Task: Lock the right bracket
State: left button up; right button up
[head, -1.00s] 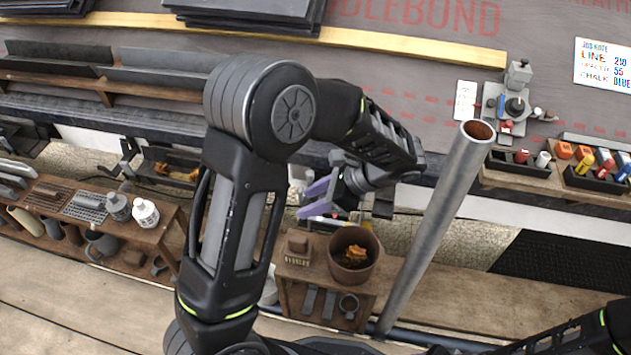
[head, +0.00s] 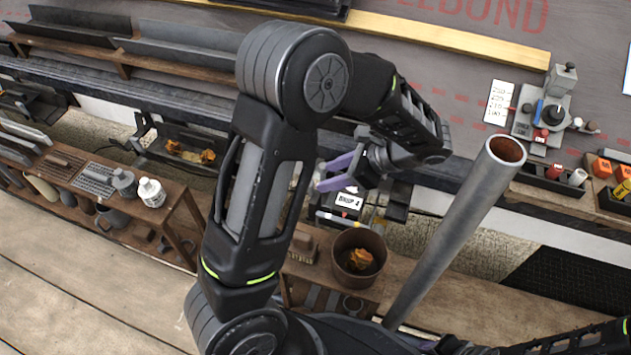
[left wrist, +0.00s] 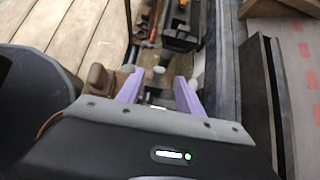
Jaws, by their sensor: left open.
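My left gripper (head: 345,174), with purple fingers, is open and empty over the gap between the roof edge and the wooden walkway. In the left wrist view its two fingers (left wrist: 158,92) stand apart, with small pale round-topped parts between and beyond them. Just below it in the head view is a dark gutter unit with a white label (head: 348,201). I cannot tell which part is the right bracket; my arm and gripper hide some of this area. A gutter trough (head: 185,150) with orange leaves hangs farther left. My right gripper is not in view.
A brown bucket (head: 360,259) with orange leaves stands on a small wooden stand near the gripper. A grey metal pipe (head: 455,240) rises at the right. A bottle and tools sit on a wooden bench (head: 170,215) at left. Dark gutter lengths (head: 190,48) lie on the roof.

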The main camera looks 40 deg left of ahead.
aim_at(311, 183)
pick_arm(q)
jog(key=b+x, duration=0.2)
jog(key=x, duration=0.3)
jog(key=shift+a+f, duration=0.25)
jog(key=shift+f, duration=0.05)
jog(key=shift+c, duration=0.4)
grip_shut()
